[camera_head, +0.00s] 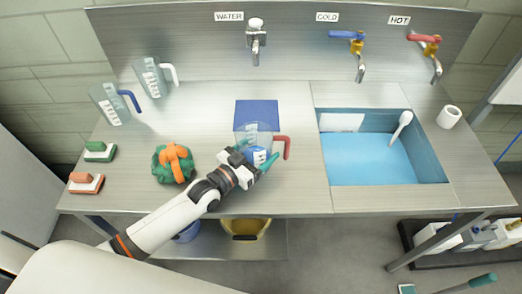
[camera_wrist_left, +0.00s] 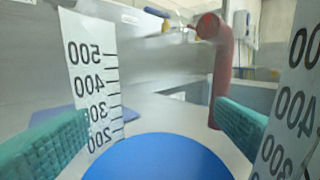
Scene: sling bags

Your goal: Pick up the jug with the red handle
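The clear measuring jug with the red handle (camera_head: 283,147) stands on the steel counter, left of the sink. Its body (camera_head: 262,138) is partly hidden behind my left gripper. My left gripper (camera_head: 256,160) is open, its two teal fingers spread at the near side of the jug. In the left wrist view the fingers (camera_wrist_left: 145,135) are wide apart. Printed scales, a blue round surface (camera_wrist_left: 160,158) and the upright red handle (camera_wrist_left: 219,75) show between or beside them. I cannot tell whether a finger touches the jug. My right gripper is not in view.
A jug with a white handle (camera_head: 153,78) and one with a blue handle (camera_head: 110,104) stand at the back left. A green-orange bundle (camera_head: 173,164) and two brushes (camera_head: 98,151) lie left. A blue square (camera_head: 257,108) lies behind the jug. The water-filled sink (camera_head: 370,160) is right.

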